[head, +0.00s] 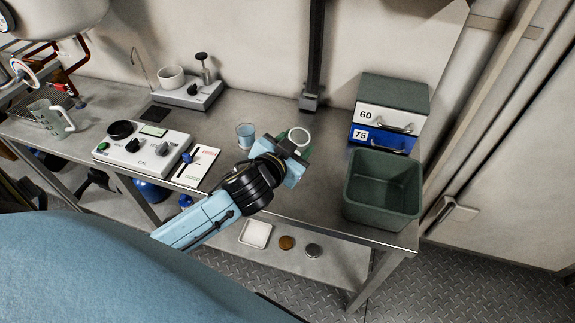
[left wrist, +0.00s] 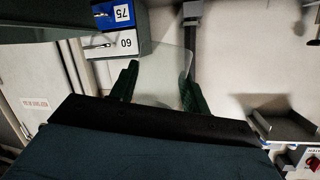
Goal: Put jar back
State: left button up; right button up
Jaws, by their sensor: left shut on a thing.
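My left gripper (head: 293,147) reaches in from the left over the right half of the grey bench. It is shut on a clear jar with a pale round rim (head: 299,135); the gripper hides its lower part. In the left wrist view the see-through jar (left wrist: 160,72) sits between the two dark fingers of the gripper (left wrist: 157,88). Whether the jar touches the bench is hard to tell. A bluish glass vessel (head: 245,135) stands on the bench left of the gripper. My right gripper is not in view.
A green open bin (head: 383,212) stands at the right bench corner, before drawers marked 60 (head: 385,117) and 75 (head: 382,138). A CAL box (head: 142,147), a GOOD panel (head: 196,165) and a pitcher (head: 48,117) stand at left. Bare bench lies between gripper and bin.

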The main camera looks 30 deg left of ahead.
pick_arm(q)
jog(key=a+f+n, duration=0.1)
jog(key=f, duration=0.2)
jog(key=a+f+n, duration=0.1)
jog(key=a+f, duration=0.1)
jog(key=f, duration=0.1)
jog(key=a+f+n+g, duration=0.1)
jog(key=f+n, duration=0.1)
jog(key=shift+w+a+f+y+p, duration=0.2)
jog(key=shift+w+f+y+p, duration=0.1)
jog(key=shift+f, duration=0.7)
notch_tip(320, 180, down, 2)
jog(key=shift+f+b, duration=0.15)
jog(key=shift+b, duration=0.35)
jog(key=shift+f, duration=0.5)
jog(key=o, duration=1)
jog(key=shift+o, duration=0.2)
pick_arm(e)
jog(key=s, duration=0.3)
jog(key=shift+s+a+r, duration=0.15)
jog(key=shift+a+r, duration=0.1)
